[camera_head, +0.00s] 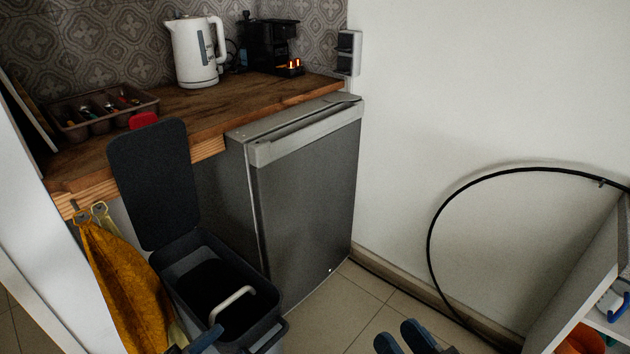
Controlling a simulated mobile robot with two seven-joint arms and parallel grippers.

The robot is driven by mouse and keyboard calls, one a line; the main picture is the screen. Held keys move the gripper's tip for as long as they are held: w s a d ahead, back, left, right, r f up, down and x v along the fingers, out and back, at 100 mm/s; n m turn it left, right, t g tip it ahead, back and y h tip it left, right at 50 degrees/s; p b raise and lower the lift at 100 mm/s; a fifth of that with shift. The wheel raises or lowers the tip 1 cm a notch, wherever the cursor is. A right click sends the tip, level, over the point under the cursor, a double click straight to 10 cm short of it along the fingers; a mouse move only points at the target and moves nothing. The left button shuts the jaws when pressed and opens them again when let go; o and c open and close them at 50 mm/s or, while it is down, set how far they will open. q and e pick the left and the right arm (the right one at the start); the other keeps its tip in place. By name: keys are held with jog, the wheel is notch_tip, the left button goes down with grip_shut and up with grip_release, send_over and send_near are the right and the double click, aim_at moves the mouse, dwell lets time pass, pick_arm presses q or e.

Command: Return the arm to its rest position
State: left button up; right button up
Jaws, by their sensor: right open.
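My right gripper (402,338) shows at the bottom edge, right of centre. Its two dark blue fingertips stand apart with nothing between them, over the tiled floor. A dark blue tip that looks like part of my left gripper (205,340) shows at the bottom edge, in front of the bin. Most of that gripper is out of the frame, and its opening cannot be made out. Both arms are largely out of view.
A dark bin (183,275) stands with its lid (154,180) raised. Behind it are a grey fridge (305,195) and a wooden counter (190,108) with a white kettle (196,52). A black hose (432,225) curves by a shelf (585,290) at right.

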pick_arm(q)
notch_tip(320, 180, down, 3)
jog(key=s+a+n+y, duration=0.2)
jog(key=n+y, duration=0.2)
jog(key=n, duration=0.5)
jog(key=w+d+r+n+y+p, duration=0.1)
jog(key=w+r+n+y+p, duration=0.3)
jog(key=r+p, duration=1)
jog(key=s+a+f+g+y+p, duration=0.1)
jog(key=s+a+p, duration=0.1)
jog(key=p, duration=1)
jog(key=s+a+n+g+y+p, duration=0.1)
jog(key=s+a+g+y+p, duration=0.1)
jog(key=p, duration=1)
jog(key=shift+s+a+f+p, duration=0.4)
jog(key=shift+s+a, duration=0.45)
pick_arm(e)
jog(key=s+d+r+g+h, duration=0.4)
jog(key=d+r+g+h, duration=0.2)
jog(key=d+r, duration=0.1)
jog(key=shift+d+r, duration=0.2)
jog(key=shift+d, duration=0.3)
